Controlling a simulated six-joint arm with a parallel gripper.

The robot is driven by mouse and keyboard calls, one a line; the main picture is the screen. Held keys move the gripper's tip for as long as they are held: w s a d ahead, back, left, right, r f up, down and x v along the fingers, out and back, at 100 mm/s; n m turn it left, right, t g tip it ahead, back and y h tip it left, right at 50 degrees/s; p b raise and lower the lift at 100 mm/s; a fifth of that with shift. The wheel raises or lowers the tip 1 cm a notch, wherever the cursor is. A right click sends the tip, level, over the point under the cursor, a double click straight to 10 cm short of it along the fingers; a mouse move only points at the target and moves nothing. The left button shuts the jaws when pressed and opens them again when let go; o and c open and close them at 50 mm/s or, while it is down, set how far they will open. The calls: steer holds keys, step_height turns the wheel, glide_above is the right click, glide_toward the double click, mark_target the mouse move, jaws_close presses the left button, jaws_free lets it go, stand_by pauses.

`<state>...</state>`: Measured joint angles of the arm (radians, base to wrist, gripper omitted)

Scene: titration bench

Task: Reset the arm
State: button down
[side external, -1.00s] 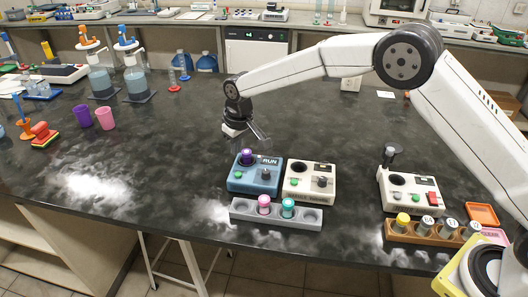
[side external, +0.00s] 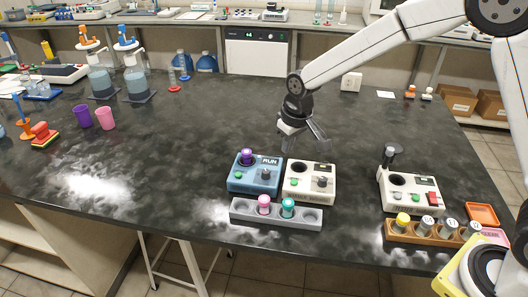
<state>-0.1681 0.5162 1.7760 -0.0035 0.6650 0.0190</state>
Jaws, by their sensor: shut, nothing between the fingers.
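My gripper (side external: 303,143) hangs above the bench, just behind and above the white device beside the blue one. It is shut and holds nothing. The blue device (side external: 240,186) has a display reading RUN, and a purple-capped vial (side external: 247,156) sits in its well. The white device (side external: 297,187) next to it has an empty-looking dark well. A grey rack (side external: 240,214) in front holds a pink-capped vial (side external: 264,202) and a teal-capped vial (side external: 288,205); its right slot looks empty.
Another white device (side external: 408,201) stands to the right, behind a wooden rack (side external: 400,236) with several capped vials. Purple (side external: 82,118) and pink (side external: 106,118) cups and two pump bottles (side external: 137,84) stand at left. The bench middle (side external: 210,125) is clear.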

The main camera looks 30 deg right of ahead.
steer(key=s+d+m, duration=0.1)
steer(key=s+d, duration=0.3)
steer(key=s, duration=0.6)
steer(key=s+d, duration=0.4)
steer(key=s, duration=0.6)
steer(key=shift+s+f+m, duration=0.15)
steer(key=shift+f+m, duration=0.25)
steer(key=shift+f, duration=0.05)
steer(key=shift+d, duration=0.1)
stand_by(5.5)
